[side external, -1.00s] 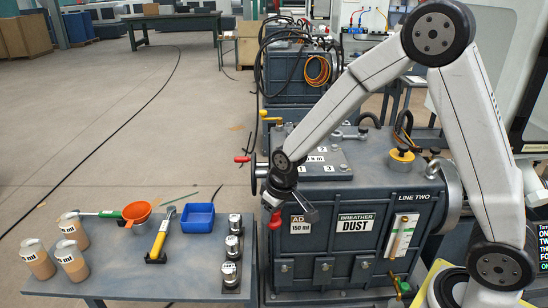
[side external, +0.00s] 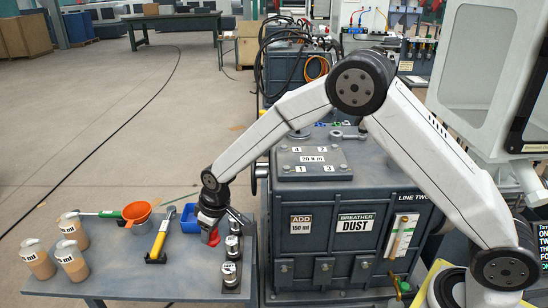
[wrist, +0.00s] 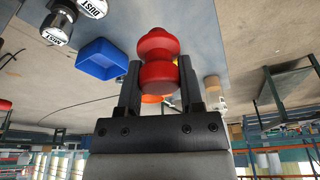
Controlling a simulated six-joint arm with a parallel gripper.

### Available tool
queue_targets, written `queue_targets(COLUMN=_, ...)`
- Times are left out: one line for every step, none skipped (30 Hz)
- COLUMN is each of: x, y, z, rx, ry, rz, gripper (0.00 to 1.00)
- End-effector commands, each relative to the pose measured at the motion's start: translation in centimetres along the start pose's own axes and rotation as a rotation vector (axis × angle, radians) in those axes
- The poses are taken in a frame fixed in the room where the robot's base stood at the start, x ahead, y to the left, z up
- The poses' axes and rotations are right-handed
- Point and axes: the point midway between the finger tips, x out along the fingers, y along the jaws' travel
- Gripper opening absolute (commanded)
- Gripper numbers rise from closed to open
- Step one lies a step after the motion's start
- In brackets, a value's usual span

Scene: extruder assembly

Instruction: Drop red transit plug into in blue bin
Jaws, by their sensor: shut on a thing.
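The red transit plug (wrist: 156,62) is a rounded red piece held between the two black fingers of my gripper (wrist: 157,84) in the wrist view. In the side external view my gripper (side external: 211,218) points down above the bench, with the red plug showing at its lower end, over the area at the bin's right. The blue bin (side external: 188,226) is an open box on the bench, its right part hidden behind my gripper. In the wrist view the blue bin (wrist: 102,70) appears left of the plug, apart from it, and no contents show.
A column of labelled metal-topped jars (side external: 231,271) stands close to my gripper on the right. A yellow-handled tool (side external: 160,240) and an orange funnel (side external: 137,212) lie left of the bin. Tan bottles (side external: 72,260) stand farther left. The machine (side external: 330,215) is to the right.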

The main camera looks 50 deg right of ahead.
Motion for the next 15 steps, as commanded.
queue_targets(x=0.1, y=0.0, z=-0.1, rx=0.000, ry=0.000, rz=0.000, gripper=0.00)
queue_targets(x=0.1, y=0.0, z=-0.1, rx=0.000, ry=0.000, rz=0.000, gripper=0.00)
queue_targets(x=0.2, y=0.1, z=-0.2, rx=0.000, ry=-0.001, rz=0.000, gripper=0.00)
queue_targets(x=0.3, y=0.1, z=-0.3, rx=0.000, ry=-0.001, rz=0.000, gripper=0.00)
queue_targets(x=0.4, y=0.1, z=-0.4, rx=0.000, ry=-0.001, rz=0.000, gripper=0.00)
queue_targets(x=0.5, y=0.1, z=-0.6, rx=0.000, ry=0.000, rz=0.000, gripper=0.00)
queue_targets(x=0.7, y=0.2, z=-0.8, rx=0.000, ry=0.000, rz=0.000, gripper=0.00)
queue_targets(x=0.9, y=0.2, z=-1.0, rx=0.001, ry=-0.001, rz=0.000, gripper=0.00)
queue_targets(x=1.1, y=0.3, z=-1.3, rx=0.001, ry=0.000, rz=0.000, gripper=0.00)
queue_targets(x=1.3, y=0.3, z=-1.5, rx=0.001, ry=0.000, rz=0.000, gripper=0.00)
queue_targets(x=1.5, y=0.4, z=-1.8, rx=0.001, ry=0.000, rz=0.000, gripper=0.00)
queue_targets(x=1.8, y=0.4, z=-2.1, rx=0.001, ry=-0.001, rz=0.000, gripper=0.00)
queue_targets(x=2.0, y=0.5, z=-2.4, rx=0.001, ry=0.000, rz=0.000, gripper=0.00)
queue_targets(x=2.2, y=0.5, z=-2.6, rx=0.001, ry=-0.001, rz=0.000, gripper=0.00)
queue_targets(x=2.5, y=0.6, z=-3.0, rx=0.001, ry=0.001, rz=0.001, gripper=0.00)
